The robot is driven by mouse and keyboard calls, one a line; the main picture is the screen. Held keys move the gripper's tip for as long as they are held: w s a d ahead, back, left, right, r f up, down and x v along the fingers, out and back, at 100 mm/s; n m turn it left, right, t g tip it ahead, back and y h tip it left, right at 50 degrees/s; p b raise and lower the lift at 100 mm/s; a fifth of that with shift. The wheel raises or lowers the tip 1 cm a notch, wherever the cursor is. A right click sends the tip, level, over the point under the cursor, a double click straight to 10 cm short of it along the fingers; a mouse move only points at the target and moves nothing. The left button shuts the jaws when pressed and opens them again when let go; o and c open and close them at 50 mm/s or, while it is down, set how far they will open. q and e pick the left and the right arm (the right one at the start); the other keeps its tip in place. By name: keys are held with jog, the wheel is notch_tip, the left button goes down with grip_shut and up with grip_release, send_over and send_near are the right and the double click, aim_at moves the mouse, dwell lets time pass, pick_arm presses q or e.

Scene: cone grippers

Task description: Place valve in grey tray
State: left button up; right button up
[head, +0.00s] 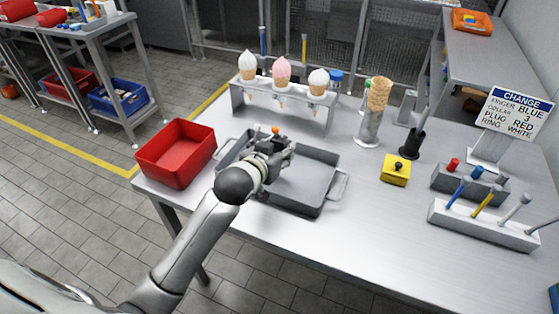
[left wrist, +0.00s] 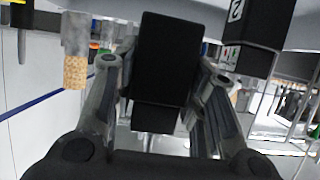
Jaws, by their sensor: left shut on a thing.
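The grey tray (head: 314,204) lies on the metal table, with a handle at each end. My left gripper (head: 280,150) is over the left, far part of the tray, its arm reaching across the near edge. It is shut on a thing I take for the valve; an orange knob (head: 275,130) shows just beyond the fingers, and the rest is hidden. I cannot tell whether it touches the tray floor. In the left wrist view both fingers (left wrist: 158,95) flank a dark block. My right gripper is not in view.
A red bin (head: 176,153) stands left of the tray. Behind are a rack (head: 285,99) with ice-cream cones and a cone on a clear stand (head: 369,128). A yellow box (head: 395,170), tool holders (head: 480,226) and a sign (head: 515,113) stand right. The front right table is clear.

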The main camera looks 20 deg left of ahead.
pick_arm(q)
jog(key=shift+w+a+f, duration=0.15)
jog(key=shift+w+f, duration=0.3)
jog(key=shift+f, duration=0.1)
jog(key=shift+w+a+f, duration=0.15)
jog(key=shift+w+f, duration=0.3)
jog(key=shift+f, duration=0.05)
notch_tip(320, 180, down, 3)
jog(key=shift+w+f, duration=0.1)
jog(key=shift+w, duration=0.05)
jog(key=shift+f, duration=0.1)
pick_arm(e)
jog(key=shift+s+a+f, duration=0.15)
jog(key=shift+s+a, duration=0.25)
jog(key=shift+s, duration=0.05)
pick_arm(q)
jog(key=shift+f, duration=0.15)
jog(key=o, duration=0.8)
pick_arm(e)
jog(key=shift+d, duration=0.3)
